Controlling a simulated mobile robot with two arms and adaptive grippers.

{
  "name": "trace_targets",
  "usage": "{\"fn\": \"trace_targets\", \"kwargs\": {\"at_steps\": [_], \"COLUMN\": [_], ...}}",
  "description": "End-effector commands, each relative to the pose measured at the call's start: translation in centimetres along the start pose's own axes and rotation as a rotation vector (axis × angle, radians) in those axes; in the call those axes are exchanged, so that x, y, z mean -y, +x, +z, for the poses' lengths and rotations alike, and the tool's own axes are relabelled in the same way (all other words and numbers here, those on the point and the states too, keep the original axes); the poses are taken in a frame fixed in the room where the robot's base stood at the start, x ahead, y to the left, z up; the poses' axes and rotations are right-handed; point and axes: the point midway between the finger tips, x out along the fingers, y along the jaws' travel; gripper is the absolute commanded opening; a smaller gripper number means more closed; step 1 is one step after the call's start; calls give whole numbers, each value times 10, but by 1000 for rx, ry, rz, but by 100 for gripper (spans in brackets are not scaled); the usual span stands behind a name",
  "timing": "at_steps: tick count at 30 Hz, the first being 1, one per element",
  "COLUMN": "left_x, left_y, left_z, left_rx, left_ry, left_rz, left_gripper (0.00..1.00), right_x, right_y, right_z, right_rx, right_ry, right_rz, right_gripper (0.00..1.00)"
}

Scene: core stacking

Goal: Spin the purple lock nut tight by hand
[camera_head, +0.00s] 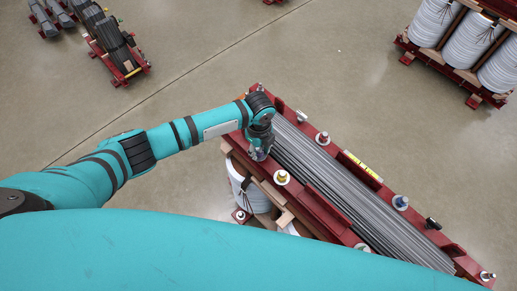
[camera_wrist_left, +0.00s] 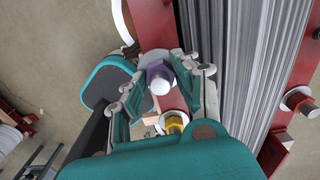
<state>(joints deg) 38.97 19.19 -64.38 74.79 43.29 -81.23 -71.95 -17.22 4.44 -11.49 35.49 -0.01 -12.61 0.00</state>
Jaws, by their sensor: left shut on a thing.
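The purple lock nut (camera_wrist_left: 156,70) sits on a pale, round-ended bolt (camera_wrist_left: 160,86) on the red frame, between the fingers of my left gripper (camera_wrist_left: 166,88). The gripper is shut on the nut, with one finger on each side. In the head view my left gripper (camera_head: 259,148) reaches down onto the near-left end of the red frame (camera_head: 325,212); a bit of purple shows at its tips, mostly hidden. My right gripper is not in view.
A yellow nut (camera_head: 282,177) on its bolt stands close beside the gripper. A red nut (camera_head: 323,138) and a blue nut (camera_head: 400,202) stand on the far rail. Grey rods (camera_head: 350,190) fill the frame. White spools (camera_head: 245,190) sit below. Open floor (camera_head: 210,60) lies behind.

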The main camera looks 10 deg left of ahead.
Motion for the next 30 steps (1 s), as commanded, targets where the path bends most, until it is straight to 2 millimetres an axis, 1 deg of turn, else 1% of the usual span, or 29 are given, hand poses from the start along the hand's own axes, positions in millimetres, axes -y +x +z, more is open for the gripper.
{"fn": "trace_targets", "kwargs": {"at_steps": [8,15,25,30], "left_x": [1,1,1,1], "left_y": [0,-1,-1,0], "left_z": [1,1,1,1], "left_rx": [1,2,2,2], "left_ry": [16,230,269,441], "left_rz": [-1,-3,-3,-1], "left_gripper": [0,0,0,0], "right_x": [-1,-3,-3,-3], "right_y": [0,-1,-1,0], "right_z": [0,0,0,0], "right_rx": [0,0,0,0], "right_ry": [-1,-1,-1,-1], "right_rz": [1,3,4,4], "right_gripper": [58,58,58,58]}}
